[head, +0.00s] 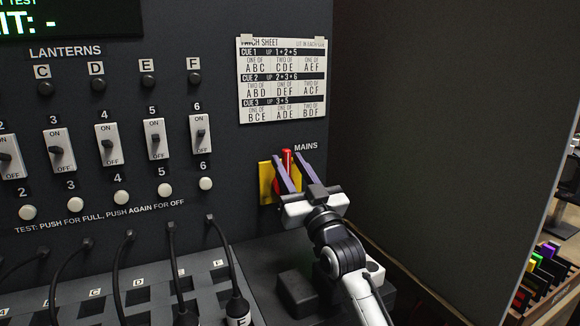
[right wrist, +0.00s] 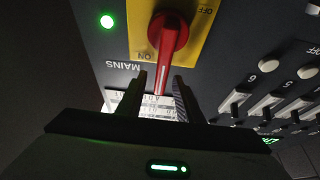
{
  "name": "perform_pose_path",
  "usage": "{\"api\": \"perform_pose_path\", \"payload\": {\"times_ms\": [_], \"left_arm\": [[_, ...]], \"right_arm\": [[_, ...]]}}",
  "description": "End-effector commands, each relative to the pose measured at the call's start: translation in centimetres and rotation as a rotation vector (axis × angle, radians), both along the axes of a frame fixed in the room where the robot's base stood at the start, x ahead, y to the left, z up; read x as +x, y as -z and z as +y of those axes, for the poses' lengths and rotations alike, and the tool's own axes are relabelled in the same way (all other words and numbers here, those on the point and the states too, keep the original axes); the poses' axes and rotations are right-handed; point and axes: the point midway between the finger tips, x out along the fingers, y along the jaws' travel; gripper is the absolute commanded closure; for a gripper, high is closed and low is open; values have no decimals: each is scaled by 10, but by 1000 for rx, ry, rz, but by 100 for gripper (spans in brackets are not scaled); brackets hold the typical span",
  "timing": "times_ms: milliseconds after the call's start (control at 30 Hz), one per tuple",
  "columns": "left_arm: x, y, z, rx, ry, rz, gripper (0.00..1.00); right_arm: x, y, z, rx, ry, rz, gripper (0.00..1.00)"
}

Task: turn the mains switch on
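The mains switch is a red rotary handle (head: 286,160) on a yellow plate (head: 265,183), below and left of the MAINS label. In the right wrist view, turned upside down, the red handle (right wrist: 166,45) points toward the patch sheet, with the ON label beside it and OFF on the plate's far side. A green lamp (right wrist: 107,21) beside the plate is lit. My right gripper (head: 286,172) is open, its fingers on either side of the handle; the wrist view (right wrist: 160,95) shows gaps between fingers and handle. My left gripper is not in view.
Left of the switch are several lantern toggles (head: 155,139) and round white test buttons (head: 165,190). A patch sheet (head: 283,80) hangs above. Below is a patch bay with black cables (head: 174,260) and a dark block (head: 298,292). A dark side wall (head: 440,130) stands to the right.

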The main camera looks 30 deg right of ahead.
Motion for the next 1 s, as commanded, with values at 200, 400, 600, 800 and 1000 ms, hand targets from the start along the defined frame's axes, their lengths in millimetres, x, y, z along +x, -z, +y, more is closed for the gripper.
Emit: {"api": "perform_pose_path", "payload": {"times_ms": [200, 400, 600, 800, 1000], "left_arm": [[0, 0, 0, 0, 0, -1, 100], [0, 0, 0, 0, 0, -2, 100], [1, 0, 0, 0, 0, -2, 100], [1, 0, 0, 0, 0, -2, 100], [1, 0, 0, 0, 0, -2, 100]], "right_arm": [[0, -21, 0, -2, 1, -6, 67], [-1, -61, 0, 0, 0, -6, 67], [0, -91, 0, 1, 0, -3, 67], [0, -100, 0, 1, 0, 0, 67], [0, -100, 0, 0, 0, 1, 67]]}}
